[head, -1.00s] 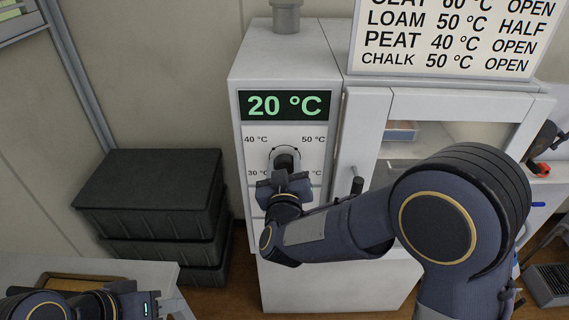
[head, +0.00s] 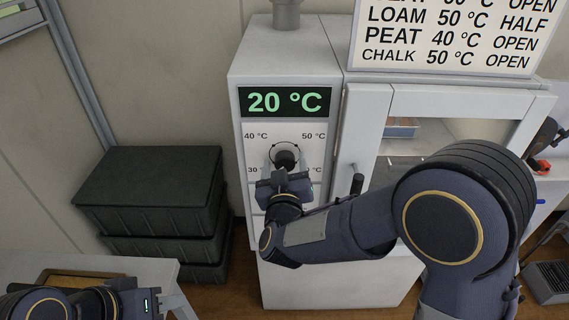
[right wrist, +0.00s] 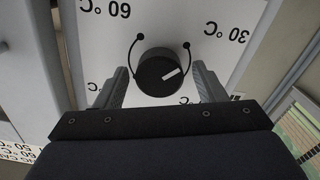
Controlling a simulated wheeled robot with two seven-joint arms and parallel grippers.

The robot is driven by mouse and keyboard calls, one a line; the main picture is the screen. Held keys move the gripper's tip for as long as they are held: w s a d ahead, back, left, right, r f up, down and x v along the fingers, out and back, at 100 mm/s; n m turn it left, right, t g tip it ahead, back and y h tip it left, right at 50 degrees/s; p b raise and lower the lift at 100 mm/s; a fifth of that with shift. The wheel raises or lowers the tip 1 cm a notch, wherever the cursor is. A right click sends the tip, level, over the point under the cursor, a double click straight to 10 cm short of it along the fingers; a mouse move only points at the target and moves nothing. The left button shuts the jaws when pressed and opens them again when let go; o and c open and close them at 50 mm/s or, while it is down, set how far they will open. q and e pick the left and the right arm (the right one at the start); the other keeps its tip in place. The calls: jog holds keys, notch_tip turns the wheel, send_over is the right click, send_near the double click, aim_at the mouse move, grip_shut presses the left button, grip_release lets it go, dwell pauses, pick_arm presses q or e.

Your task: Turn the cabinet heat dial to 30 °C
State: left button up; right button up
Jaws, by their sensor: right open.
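The heat dial (head: 285,158) is a round black knob on the white cabinet's (head: 281,62) front panel, under a green display (head: 288,102) reading 20 °C. In the right wrist view the dial (right wrist: 158,76) appears upside down, its white mark slanting up to the right. The 30 °C label (right wrist: 227,32) is upper right of it there. My right gripper (head: 286,170) is at the dial. In the right wrist view its fingers (right wrist: 160,80) are open, one each side of the knob, with gaps visible. My left gripper (head: 145,302) is low at the left; its fingers are unclear.
Stacked dark crates (head: 155,190) stand left of the cabinet. A cabinet door with a dark handle (head: 357,184) is just right of the dial panel. A sign (head: 455,38) listing soils and temperatures stands on top. A pale table (head: 110,266) is at lower left.

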jog(key=s, duration=0.7)
jog(key=shift+b, duration=0.35)
jog(key=s+d+r+m+g+y+p, duration=0.15)
jog(key=s+d+g+y, duration=0.35)
jog(key=d, duration=0.5)
jog(key=s+d+f+m+g, duration=0.1)
jog(key=s+d+f+g, duration=0.1)
jog(key=s+d, duration=0.3)
jog(key=s+d+f+m+g+h, duration=0.1)
jog(key=s+d+g, duration=0.4)
jog(key=s, duration=0.7)
notch_tip(320, 180, down, 2)
jog(key=shift+s+d+f+m, duration=0.1)
jog(key=shift+s+d+m, duration=0.2)
jog(key=shift+m, duration=0.45)
